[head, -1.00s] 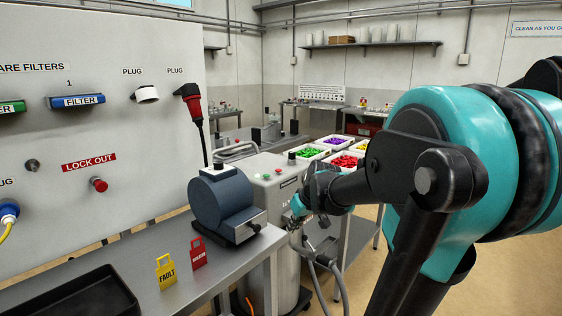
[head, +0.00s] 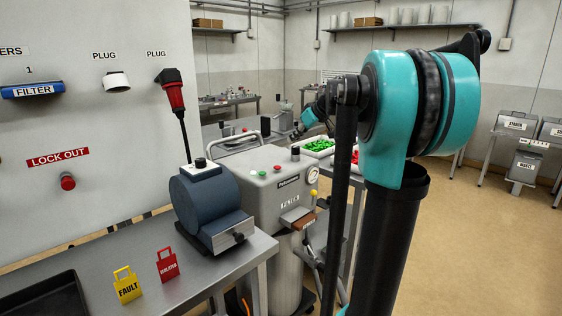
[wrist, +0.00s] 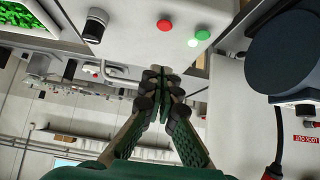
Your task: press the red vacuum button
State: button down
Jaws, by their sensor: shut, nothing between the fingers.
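The red button (head: 277,168) is on the top of the grey vacuum unit (head: 262,205), beside a green button (head: 262,173). In the wrist view the red button (wrist: 164,25) is at the top, with the green button (wrist: 203,34) to its right and a black knob (wrist: 95,25) to its left. My gripper (wrist: 163,75) is shut and empty, its fingertips below the red button in that picture and not seen touching it. In the head view my gripper (head: 297,131) is small and partly hidden, above and beyond the unit's top.
A blue-grey cylindrical device (head: 210,202) stands on the bench to the unit's left. A grey handle (head: 232,138) rises behind the unit. A tray of green parts (head: 318,146) is behind it. Another red button (head: 67,181) is on the wall panel under LOCK OUT.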

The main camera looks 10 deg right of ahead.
jog(key=shift+f, duration=0.1)
send_over(280, 172)
jog(key=f, duration=0.6)
jog(key=shift+s+f, duration=0.25)
jog(key=shift+f, duration=0.15)
notch_tip(280, 172, down, 3)
jog(key=shift+f, duration=0.55)
